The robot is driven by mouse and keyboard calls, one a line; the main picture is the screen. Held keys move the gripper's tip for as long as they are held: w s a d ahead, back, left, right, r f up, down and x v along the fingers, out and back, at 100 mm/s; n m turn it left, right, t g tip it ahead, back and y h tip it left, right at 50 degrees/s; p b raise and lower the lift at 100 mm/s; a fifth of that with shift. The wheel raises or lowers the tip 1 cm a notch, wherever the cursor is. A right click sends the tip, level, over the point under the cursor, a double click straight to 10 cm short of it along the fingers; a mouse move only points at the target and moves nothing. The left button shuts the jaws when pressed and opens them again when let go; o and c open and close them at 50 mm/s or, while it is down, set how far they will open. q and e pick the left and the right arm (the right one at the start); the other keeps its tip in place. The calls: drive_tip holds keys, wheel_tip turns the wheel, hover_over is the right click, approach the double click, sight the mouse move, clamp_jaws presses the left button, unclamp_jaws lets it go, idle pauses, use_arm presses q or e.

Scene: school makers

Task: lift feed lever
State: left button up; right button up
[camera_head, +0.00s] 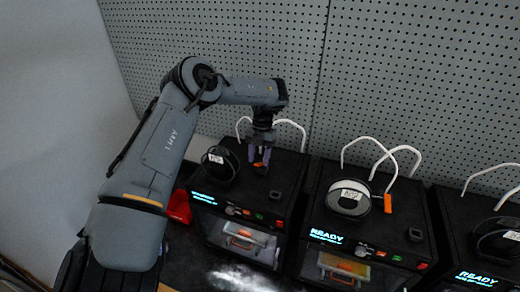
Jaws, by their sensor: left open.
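My left gripper (260,157) points down over the top of the left black printer (285,172). It is open, with its purple-grey fingers around or just above a small orange lever (260,165) there. I cannot tell whether the fingers touch it. My right gripper is not in view.
A black spool (219,165) sits left of my gripper, and a white spool (348,199) is on the middle printer. White tubes (291,122) arch behind. A third printer (450,215) stands at right. The perforated wall (420,70) is close behind. A red object (179,207) lies at left.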

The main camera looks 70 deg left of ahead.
use_arm(q)
drive_tip(key=v, duration=1)
drive_tip(key=shift+r+b, duration=0.25)
drive_tip(key=shift+b, duration=0.1)
drive_tip(key=shift+a, duration=0.1)
